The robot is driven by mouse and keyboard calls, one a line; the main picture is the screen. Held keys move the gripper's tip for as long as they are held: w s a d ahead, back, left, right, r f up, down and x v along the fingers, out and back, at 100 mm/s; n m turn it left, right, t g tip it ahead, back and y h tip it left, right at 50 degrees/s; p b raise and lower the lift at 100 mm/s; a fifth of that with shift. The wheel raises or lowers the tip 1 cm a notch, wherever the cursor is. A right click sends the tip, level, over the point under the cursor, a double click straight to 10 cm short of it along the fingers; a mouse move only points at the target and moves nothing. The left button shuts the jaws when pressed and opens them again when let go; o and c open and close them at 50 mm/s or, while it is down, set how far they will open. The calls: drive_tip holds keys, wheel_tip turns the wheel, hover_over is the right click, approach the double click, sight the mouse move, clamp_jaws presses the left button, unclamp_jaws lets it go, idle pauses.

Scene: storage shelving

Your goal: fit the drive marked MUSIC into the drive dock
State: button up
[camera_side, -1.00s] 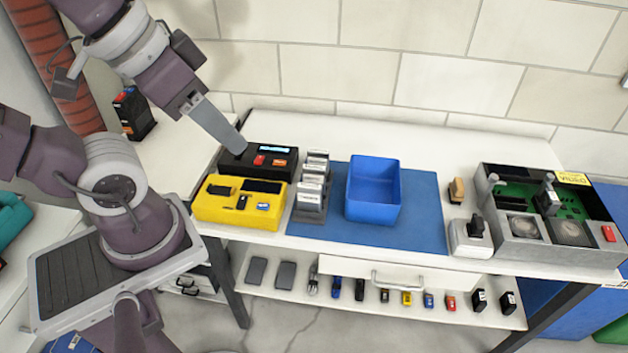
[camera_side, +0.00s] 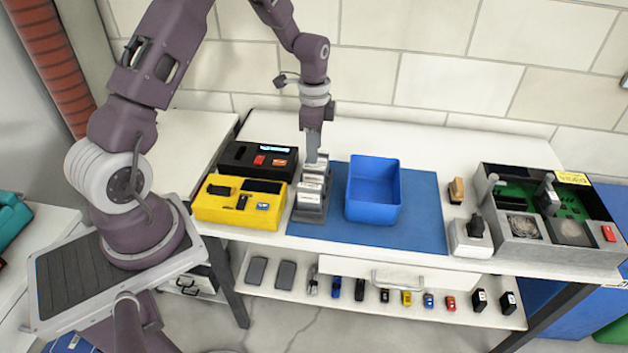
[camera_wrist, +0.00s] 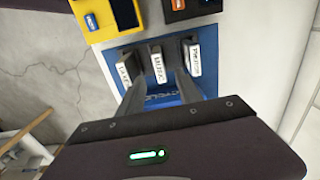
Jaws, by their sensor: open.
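Several drives with white labels stand upright in a grey rack (camera_side: 310,213) on the bench. In the wrist view the middle drive (camera_wrist: 157,62) has a label that appears to read MUSIC, with one drive (camera_wrist: 124,70) to its left and another (camera_wrist: 193,58) to its right. My gripper (camera_side: 312,160) is directly above the rack, pointing down. In the wrist view its open fingers (camera_wrist: 160,80) reach toward the middle drive, with nothing visibly held. I cannot tell which device is the drive dock; a yellow unit (camera_side: 238,212) with dark slots and a black unit (camera_side: 240,158) with a lit display stand left of the rack.
A blue bin (camera_side: 374,206) stands on a blue mat (camera_side: 425,215) right of the rack. Farther right are a small white unit (camera_side: 468,245) and a grey open box (camera_side: 520,250) with a green board. The right part of the mat is clear.

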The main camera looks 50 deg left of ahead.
sight(314, 167)
wheel_tip(314, 167, down, 8)
drive_tip(key=shift+r, duration=0.2)
clamp_jaws()
